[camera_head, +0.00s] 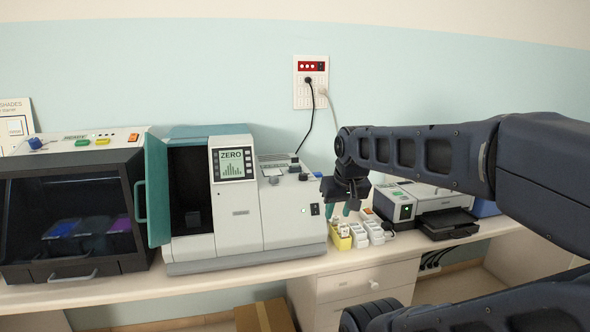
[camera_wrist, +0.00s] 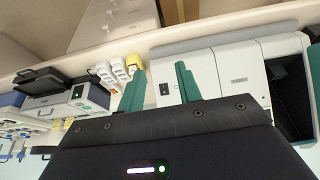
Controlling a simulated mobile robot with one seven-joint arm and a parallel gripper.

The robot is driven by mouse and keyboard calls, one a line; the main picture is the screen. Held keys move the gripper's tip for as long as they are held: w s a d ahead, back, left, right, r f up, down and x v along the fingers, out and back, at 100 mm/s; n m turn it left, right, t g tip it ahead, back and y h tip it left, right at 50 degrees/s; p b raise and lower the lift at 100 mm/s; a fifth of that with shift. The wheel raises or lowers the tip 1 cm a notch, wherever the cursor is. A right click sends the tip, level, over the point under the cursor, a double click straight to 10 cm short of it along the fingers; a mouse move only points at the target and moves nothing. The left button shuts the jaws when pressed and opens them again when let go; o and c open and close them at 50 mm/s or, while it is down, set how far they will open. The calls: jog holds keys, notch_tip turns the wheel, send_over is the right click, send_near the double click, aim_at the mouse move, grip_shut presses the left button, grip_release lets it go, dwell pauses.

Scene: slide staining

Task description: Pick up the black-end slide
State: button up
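My gripper (camera_head: 337,212) points down with its two teal fingers spread apart and nothing seen between them. It is above or in front of a small yellow holder (camera_head: 341,243) on the bench. In the wrist view my gripper (camera_wrist: 158,82) also shows open, and the yellow holder (camera_wrist: 137,62) lies beyond the left finger. White holders (camera_head: 360,241) stand just right of the yellow one and hold small pale pieces. The black-end slide cannot be made out; the pieces are too small to tell apart.
A grey-and-teal machine (camera_head: 237,247) with an open door and a "ZERO" screen stands left of the holders. A printer-like device (camera_head: 447,218) is close on the right. The bench's front edge (camera_head: 200,289) and drawers (camera_head: 365,284) lie below. A dark glass-fronted cabinet (camera_head: 70,220) is far left.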

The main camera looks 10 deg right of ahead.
jog(key=w+r+m+g, duration=0.1)
jog(key=w+r+m, duration=0.45)
jog(key=w, duration=0.65)
jog(key=w+r+m+g, duration=0.1)
jog(key=w+r+m, duration=0.3)
jog(key=w+r, duration=0.55)
jog(key=m+g, duration=0.3)
jog(key=m, duration=0.6)
send_over(295, 159)
notch_tip(295, 159, down, 6)
jog(key=r, duration=0.1)
jog(key=shift+w+d+f+n, duration=0.3)
jog(key=shift+w+f, duration=0.1)
jog(key=shift+f, duration=0.1)
jog(key=shift+s+a+f, duration=0.1)
jog(key=shift+a+f, duration=0.05)
jog(key=shift+f, duration=2.45)
jog(key=shift+s+a+f, duration=0.1)
jog(key=shift+f, duration=2.45)
grip_shut()
